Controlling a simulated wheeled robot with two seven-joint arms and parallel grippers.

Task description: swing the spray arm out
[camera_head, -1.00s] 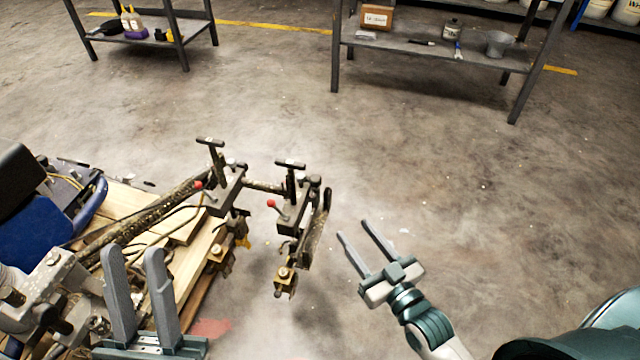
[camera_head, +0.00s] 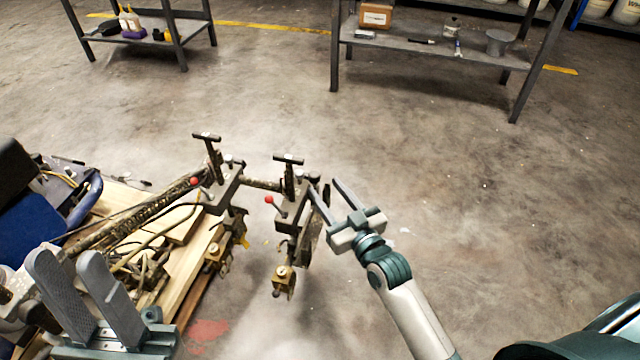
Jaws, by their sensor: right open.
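The spray arm (camera_head: 262,185) is a dirty metal bar reaching right from the striper (camera_head: 130,225). It carries two clamps with T-handles, red-knobbed levers and brass-coloured spray heads (camera_head: 284,278) hanging below. My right gripper (camera_head: 326,187) is open at the arm's outer end. Its fingers point up and left, and a dark end piece shows between their tips. I cannot tell whether they touch it. My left gripper (camera_head: 66,256) is open and empty at the lower left, in front of the striper's hoses and wooden boards, hiding part of them.
A grey shelf table (camera_head: 430,55) with a box, cans and small tools stands at the back. Another shelf table (camera_head: 150,35) with bottles stands at the back left. The concrete floor between them and the striper is clear.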

